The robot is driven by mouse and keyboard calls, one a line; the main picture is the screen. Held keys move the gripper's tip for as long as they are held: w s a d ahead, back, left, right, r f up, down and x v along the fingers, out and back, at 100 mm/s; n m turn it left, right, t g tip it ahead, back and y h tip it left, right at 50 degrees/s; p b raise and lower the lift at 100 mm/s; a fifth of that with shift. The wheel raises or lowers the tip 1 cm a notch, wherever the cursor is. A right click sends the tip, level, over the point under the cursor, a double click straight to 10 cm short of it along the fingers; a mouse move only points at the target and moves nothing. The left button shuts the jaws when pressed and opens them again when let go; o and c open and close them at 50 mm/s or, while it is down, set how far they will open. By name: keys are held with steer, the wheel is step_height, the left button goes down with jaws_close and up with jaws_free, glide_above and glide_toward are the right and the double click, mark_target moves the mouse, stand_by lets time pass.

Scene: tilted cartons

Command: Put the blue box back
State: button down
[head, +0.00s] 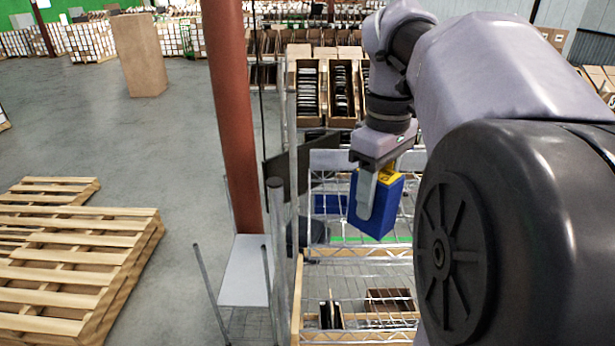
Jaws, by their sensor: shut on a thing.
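A blue box (379,215) with a yellow part on its top hangs below my gripper (378,190) in the head view. My gripper points down and is shut on the box, with one grey finger lying against the box's near left face. The far finger is mostly hidden. The box is slightly tilted and appears to be above a wire shelf rack (370,265). A flat blue item (330,204) lies on the rack to the left of the box. I cannot tell how high the box is above the shelf.
A red-brown column (231,110) and thin metal posts stand left of the rack. Open cartons (308,90) of dark items stand behind. Lower wooden bins hold a few items. Wooden pallets (80,260) lie at left on open grey floor.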

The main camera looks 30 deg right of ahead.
steer(key=shift+s+d, duration=0.3)
steer(key=shift+d, duration=0.1)
steer(key=c, duration=1.1)
jaws_free()
steer(key=shift+w+d+f, duration=0.1)
steer(key=o, duration=0.3)
steer(key=shift+w, duration=0.1)
steer(key=shift+o, duration=0.4)
steer(key=shift+a, duration=0.25)
step_height(320, 180, up, 12)
steer(key=p, duration=0.5)
